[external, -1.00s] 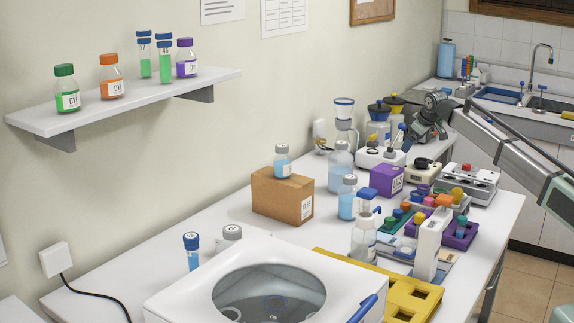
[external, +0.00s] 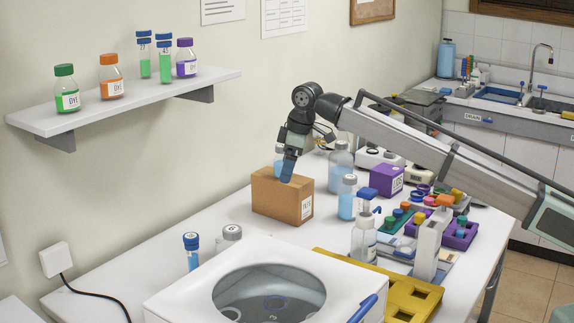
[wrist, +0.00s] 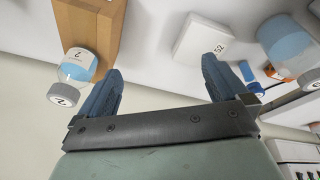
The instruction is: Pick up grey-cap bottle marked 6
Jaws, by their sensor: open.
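Several grey-cap bottles are in view, and I cannot make out a clear 6 on any of them. One with blue liquid (external: 279,167) stands on the cardboard box (external: 295,203), partly hidden by my gripper; in the wrist view this bottle (wrist: 77,68) is beside the left finger, its marking resembling a 2. Other grey-cap bottles are a large one (external: 341,170), a smaller one (external: 347,203) and one with little colour (external: 364,243). My gripper (external: 286,179) is open, empty and pointing down by the box; its fingers show in the wrist view (wrist: 158,88).
A white centrifuge (external: 180,295) fills the front, with a blue-cap tube (external: 191,250) and another grey cap (external: 231,233) behind it. A purple box (external: 387,180), coloured racks and a yellow tray (external: 410,302) crowd the right. The shelf (external: 130,105) holds bottles.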

